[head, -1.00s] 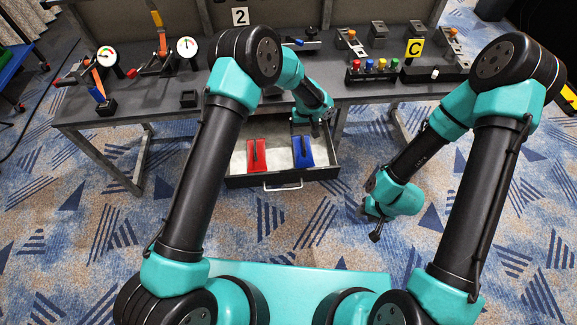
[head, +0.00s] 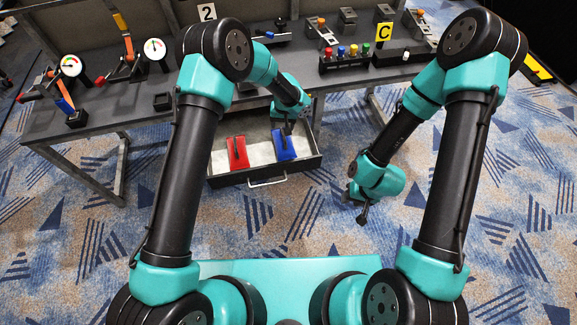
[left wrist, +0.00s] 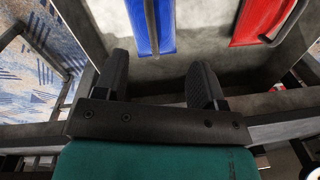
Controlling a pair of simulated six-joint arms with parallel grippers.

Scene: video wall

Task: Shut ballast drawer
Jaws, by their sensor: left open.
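The drawer (head: 300,172) hangs pulled out under the grey bench, its handle (head: 268,182) facing me. A red block (head: 237,154) and a blue block (head: 284,142), each with a dark bar on top, lie inside. My left gripper (head: 288,130) is over the drawer, at the bench-side end of the blue block. In the left wrist view its jaws (left wrist: 160,82) are apart, with nothing seen between them; the blue block (left wrist: 140,25) lies beyond the fingertips. Whether they touch it is unclear. My right gripper (head: 357,205) hangs right of the drawer, over the floor; its jaw opening is unclear.
The grey bench (head: 160,100) carries dial gauges, orange levers, a row of coloured knobs (head: 345,53) and a yellow C sign (head: 384,32). A bench leg (head: 120,172) stands left of the drawer. The patterned carpet (head: 270,220) in front of the drawer is clear.

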